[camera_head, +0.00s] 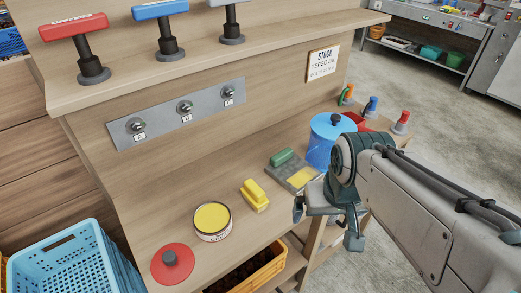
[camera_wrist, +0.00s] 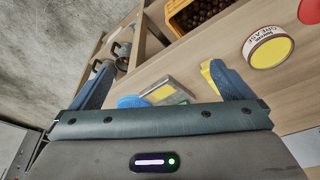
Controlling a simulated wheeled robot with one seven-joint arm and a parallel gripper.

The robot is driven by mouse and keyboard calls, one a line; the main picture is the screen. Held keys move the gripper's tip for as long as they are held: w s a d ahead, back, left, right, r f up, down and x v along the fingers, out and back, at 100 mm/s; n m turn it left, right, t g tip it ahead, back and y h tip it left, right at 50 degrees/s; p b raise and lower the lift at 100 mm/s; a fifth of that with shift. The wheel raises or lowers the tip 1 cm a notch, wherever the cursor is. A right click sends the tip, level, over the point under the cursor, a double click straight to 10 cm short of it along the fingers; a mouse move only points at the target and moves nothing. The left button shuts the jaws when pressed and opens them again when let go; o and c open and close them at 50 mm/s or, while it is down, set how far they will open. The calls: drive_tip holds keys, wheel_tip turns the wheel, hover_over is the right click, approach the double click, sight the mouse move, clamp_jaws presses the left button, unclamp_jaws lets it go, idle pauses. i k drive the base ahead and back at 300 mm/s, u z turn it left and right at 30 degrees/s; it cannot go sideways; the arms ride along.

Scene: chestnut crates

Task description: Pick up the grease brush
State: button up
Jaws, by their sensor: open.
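A yellow block with a raised grip (camera_head: 255,195), perhaps the grease brush, lies on the bench between the open tin and a grey tray. Its bristles cannot be made out. In the wrist view a yellow piece (camera_wrist: 208,75) shows partly hidden behind the right finger. The open tin (camera_head: 212,234) has yellow contents; its label shows in the wrist view (camera_wrist: 262,50). My gripper (camera_head: 325,222) is open and empty at the bench's front edge, right of the yellow block and apart from it. Its two fingers also show in the wrist view (camera_wrist: 163,82).
A grey tray (camera_head: 303,188) with a yellow pad and green-handled piece lies beyond the yellow block. A blue lidded pot (camera_head: 322,150) stands behind my gripper. A red knobbed lid (camera_head: 172,268) lies near the tin. An orange crate (camera_head: 262,275) of chestnuts sits below the bench edge.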

sight(252, 193)
drive_tip(key=u, duration=2.15)
drive_tip(key=k, duration=1)
drive_tip(key=z, duration=1.05)
drive_tip(key=i, duration=1)
drive_tip(key=u, duration=0.05)
